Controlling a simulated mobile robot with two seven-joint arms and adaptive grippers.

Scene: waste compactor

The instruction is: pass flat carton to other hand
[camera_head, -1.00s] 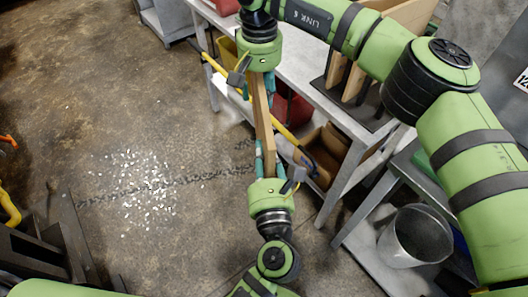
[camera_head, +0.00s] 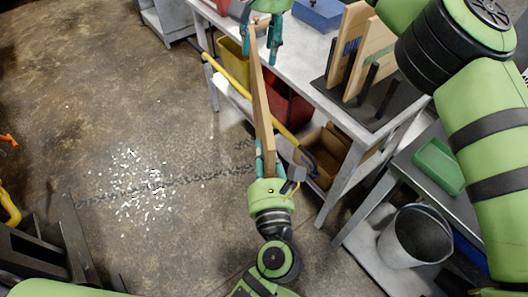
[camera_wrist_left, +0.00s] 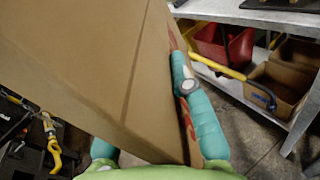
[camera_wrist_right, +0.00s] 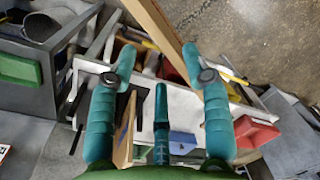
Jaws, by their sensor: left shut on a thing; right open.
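The flat carton (camera_head: 261,95) is a thin brown board seen nearly edge-on in the head view. My left gripper (camera_head: 265,160) is shut on its lower end and holds it up in the air. In the left wrist view the carton's broad face (camera_wrist_left: 95,65) fills much of the picture, with a teal finger against its side.
A grey workbench (camera_head: 305,75) stands right of the carton, with upright boards in a rack (camera_head: 360,55) and a blue box (camera_head: 318,12) on top. Yellow, red and brown bins (camera_head: 325,150) sit beneath. A bucket (camera_head: 415,235) stands lower right.

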